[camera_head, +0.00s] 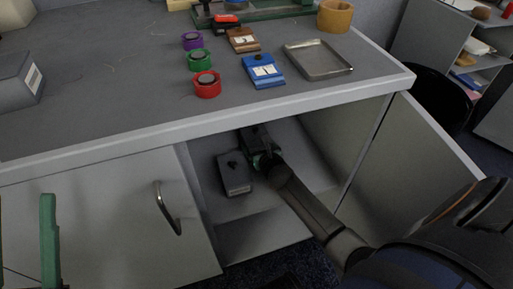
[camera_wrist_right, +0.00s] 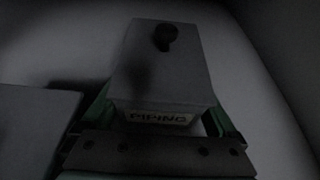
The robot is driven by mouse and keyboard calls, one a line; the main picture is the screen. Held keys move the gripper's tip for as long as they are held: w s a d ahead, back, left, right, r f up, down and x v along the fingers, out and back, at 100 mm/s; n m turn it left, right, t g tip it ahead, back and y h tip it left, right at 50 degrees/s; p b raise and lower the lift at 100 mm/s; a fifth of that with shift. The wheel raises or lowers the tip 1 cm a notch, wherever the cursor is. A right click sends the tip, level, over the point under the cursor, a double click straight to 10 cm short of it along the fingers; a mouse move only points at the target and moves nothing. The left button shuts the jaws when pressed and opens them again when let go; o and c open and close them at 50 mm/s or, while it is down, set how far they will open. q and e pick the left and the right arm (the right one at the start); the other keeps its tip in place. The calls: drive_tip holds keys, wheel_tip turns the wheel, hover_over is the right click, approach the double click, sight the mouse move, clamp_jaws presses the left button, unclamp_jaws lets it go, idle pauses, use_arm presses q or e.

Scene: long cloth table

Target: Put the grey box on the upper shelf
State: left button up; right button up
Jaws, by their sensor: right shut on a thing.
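My right gripper (camera_head: 262,158) reaches into the open cabinet below the tabletop. It is shut on a grey box (camera_head: 254,136) with a dark knob, partly hidden by the table edge in the head view. A second grey box with a knob (camera_head: 235,174) stands on that shelf, left of the gripper. My left gripper (camera_head: 25,240) is at the lower left, open and empty.
The right cabinet door (camera_head: 405,160) stands open beside my right arm; the left door (camera_head: 110,215) is shut. A lower compartment (camera_head: 262,238) looks empty. On the tabletop are another grey box (camera_head: 12,80), colored rings, blocks and a metal tray (camera_head: 318,61).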

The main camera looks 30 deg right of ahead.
use_arm(q)
drive_tip(key=shift+r, duration=0.1)
use_arm(e)
drive_tip(key=shift+r, duration=0.15)
drive_tip(key=shift+f, duration=0.2)
drive_tip(key=o, duration=1.2)
drive_tip(key=shift+o, duration=0.2)
drive_tip(key=shift+r, duration=0.25)
drive_tip(key=p+v, duration=0.5)
drive_tip(key=v, duration=0.5)
drive_tip(key=shift+s+a, duration=0.1)
drive_tip(key=shift+s, duration=0.2)
use_arm(q)
drive_tip(key=shift+n, duration=0.3)
drive_tip(key=shift+s+a+r, duration=0.1)
drive_tip(key=shift+a+r, duration=0.1)
drive_tip(key=shift+r, duration=1.3)
drive_tip(key=shift+s+a+r, duration=0.1)
drive_tip(key=shift+a+r, duration=0.1)
drive_tip(key=shift+r, duration=1.25)
use_arm(e)
drive_tip(key=shift+s+a+r, duration=0.15)
drive_tip(key=shift+s+r, duration=0.05)
drive_tip(key=shift+s, duration=0.45)
